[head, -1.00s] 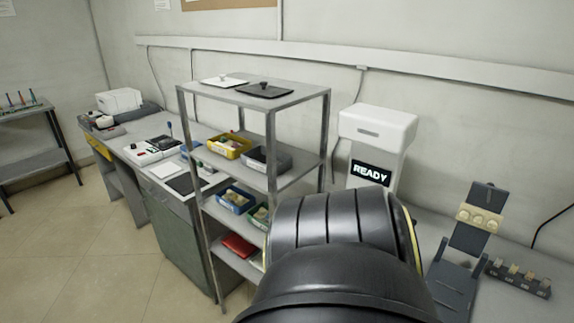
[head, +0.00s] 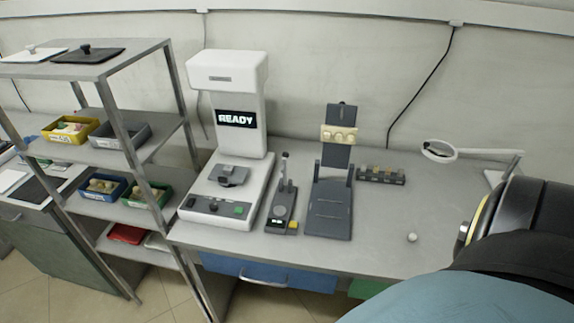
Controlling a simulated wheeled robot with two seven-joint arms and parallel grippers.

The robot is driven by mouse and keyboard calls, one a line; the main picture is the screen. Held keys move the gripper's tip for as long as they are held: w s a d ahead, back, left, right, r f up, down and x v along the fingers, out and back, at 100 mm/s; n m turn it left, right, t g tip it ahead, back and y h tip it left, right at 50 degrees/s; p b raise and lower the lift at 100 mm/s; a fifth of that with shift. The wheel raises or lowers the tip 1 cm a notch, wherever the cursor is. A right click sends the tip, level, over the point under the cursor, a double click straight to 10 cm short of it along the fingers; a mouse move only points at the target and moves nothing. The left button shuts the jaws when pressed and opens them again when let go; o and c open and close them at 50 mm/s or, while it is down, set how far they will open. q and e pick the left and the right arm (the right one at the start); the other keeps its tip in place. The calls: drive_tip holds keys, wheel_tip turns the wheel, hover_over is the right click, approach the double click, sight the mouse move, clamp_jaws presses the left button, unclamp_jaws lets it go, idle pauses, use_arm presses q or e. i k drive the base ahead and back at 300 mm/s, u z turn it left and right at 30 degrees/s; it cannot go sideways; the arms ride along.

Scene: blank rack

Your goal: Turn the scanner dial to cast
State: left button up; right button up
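The scanner (head: 228,75) is a white machine with a tall column and a flat base, standing on the grey bench beside the shelf rack. Its screen (head: 236,119) reads READY. The dial (head: 213,207) is a small dark knob on the dark front panel, left of a green button (head: 239,210). The dial's setting and labels are too small to read. A grey plate (head: 230,175) sits on the scanner base. Neither gripper is in view; a large part of my own arm fills the lower right corner.
A shelf rack (head: 168,90) with small bins stands left of the scanner. Right of it are a small dark device (head: 281,208), a grey stand (head: 330,210) with a beige block (head: 339,135), a sample strip (head: 381,177) and a magnifier lamp (head: 438,151). The bench's front right is mostly clear.

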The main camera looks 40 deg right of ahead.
sight(213, 206)
drive_tip(key=z, duration=1)
drive_tip(key=k, duration=0.3)
drive_tip(key=u, duration=0.05)
